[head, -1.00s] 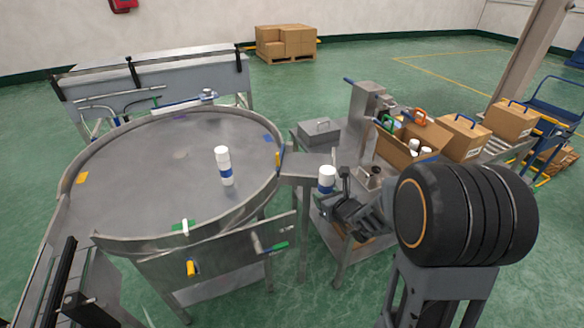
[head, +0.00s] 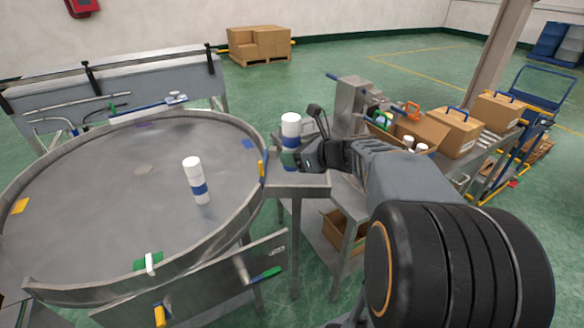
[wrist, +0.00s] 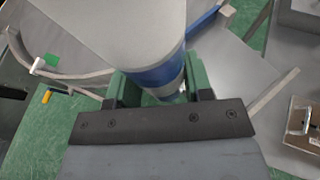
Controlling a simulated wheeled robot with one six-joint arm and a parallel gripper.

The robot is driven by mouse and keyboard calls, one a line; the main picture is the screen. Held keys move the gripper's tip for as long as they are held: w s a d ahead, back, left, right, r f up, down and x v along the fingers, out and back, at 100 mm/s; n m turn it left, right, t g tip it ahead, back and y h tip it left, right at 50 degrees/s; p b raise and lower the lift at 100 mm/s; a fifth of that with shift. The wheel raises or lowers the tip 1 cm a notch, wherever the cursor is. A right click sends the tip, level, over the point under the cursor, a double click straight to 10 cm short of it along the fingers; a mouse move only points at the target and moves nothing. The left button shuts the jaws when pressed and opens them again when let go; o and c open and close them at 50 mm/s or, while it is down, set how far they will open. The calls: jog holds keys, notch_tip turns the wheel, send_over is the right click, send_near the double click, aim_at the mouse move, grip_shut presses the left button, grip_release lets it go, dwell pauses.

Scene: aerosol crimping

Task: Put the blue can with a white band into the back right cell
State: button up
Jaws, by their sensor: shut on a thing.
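My gripper (head: 301,158) is shut on a can (head: 290,124) with a white upper part and a blue band below. It holds the can upright near the inner end of the metal chute, beside the round table. In the wrist view the can (wrist: 160,74) sits between the green fingers (wrist: 160,88), and its top fills the upper middle. The open carton (head: 383,130) is at the right on the bench, with white can tops (head: 409,142) showing. Its cells are hidden, so I cannot tell which are filled.
A similar white can with a blue band (head: 200,188) stands on the round metal table (head: 100,205), which has a raised rim. A metal chute (head: 300,188) joins the table's right side. A metal machine (head: 350,105) and closed cartons (head: 452,132) stand beyond my arm.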

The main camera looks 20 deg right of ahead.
jog(key=w+d+f, duration=0.2)
jog(key=w+f, duration=0.1)
jog(key=w+d+f, duration=0.2)
jog(key=w, duration=0.2)
jog(key=w+d+f+p, duration=0.1)
jog(key=w+d+f, duration=0.1)
jog(key=w+f, duration=0.1)
jog(key=shift+w+f, duration=0.3)
jog(key=shift+w, duration=0.1)
jog(key=shift+w+d+f, duration=0.15)
jog(key=shift+w+f, duration=0.05)
jog(key=shift+f, duration=0.2)
jog(key=shift+w+f, duration=0.1)
jog(key=shift+f, duration=1.45)
jog(key=shift+f, duration=0.15)
jog(key=shift+f, duration=0.15)
jog(key=o, duration=1)
